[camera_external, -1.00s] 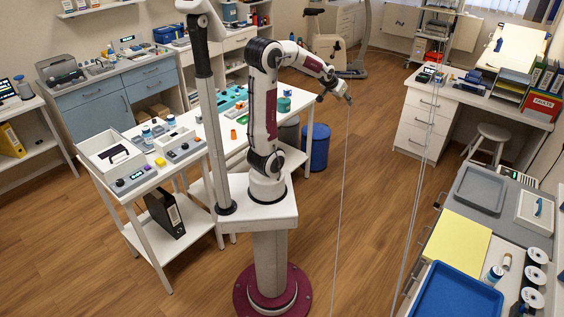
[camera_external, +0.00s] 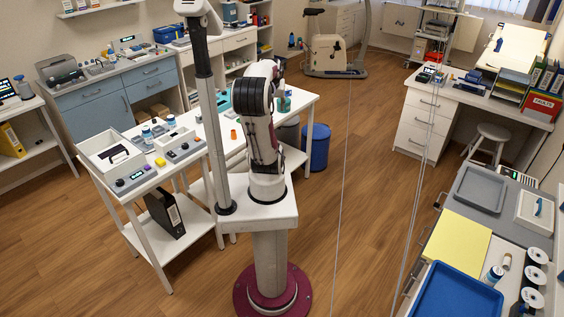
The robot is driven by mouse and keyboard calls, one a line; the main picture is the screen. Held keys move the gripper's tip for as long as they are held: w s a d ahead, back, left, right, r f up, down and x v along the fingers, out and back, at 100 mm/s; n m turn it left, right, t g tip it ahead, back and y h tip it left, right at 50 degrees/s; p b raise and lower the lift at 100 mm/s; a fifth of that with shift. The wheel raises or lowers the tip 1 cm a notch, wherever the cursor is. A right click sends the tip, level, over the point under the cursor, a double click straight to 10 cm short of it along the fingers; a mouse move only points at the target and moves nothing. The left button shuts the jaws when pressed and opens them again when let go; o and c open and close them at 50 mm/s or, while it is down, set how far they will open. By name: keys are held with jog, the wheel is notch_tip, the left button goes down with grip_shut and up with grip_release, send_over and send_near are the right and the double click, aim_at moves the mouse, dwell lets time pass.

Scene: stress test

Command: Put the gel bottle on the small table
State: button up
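My arm is folded back over its base, its forearm pointing away from the camera. My gripper is mostly hidden behind it; only a dark part (camera_external: 281,67) shows at its right edge, and its fingers cannot be made out. A teal container (camera_external: 285,104) stands near the right end of the long white table (camera_external: 304,97), just below that part. I cannot tell whether it is the gel bottle or whether the gripper touches it. A small white table (camera_external: 135,196) with a lower shelf stands at the left; small blue-and-white containers (camera_external: 147,134) are on it.
A white tray (camera_external: 112,157) and grey devices (camera_external: 181,145) crowd the left table. A vertical post (camera_external: 208,120) stands just left of my arm. A blue bin (camera_external: 315,148) is beside the long table. The right counter holds a blue tray (camera_external: 458,295). Open floor lies between.

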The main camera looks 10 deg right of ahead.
jog(key=s+a+f+n+y, duration=0.1)
jog(key=s+a+n, duration=0.1)
jog(key=s+a, duration=0.4)
jog(key=shift+f+g, duration=0.25)
jog(key=shift+g, duration=0.05)
jog(key=shift+d, duration=0.15)
jog(key=shift+c, duration=0.3)
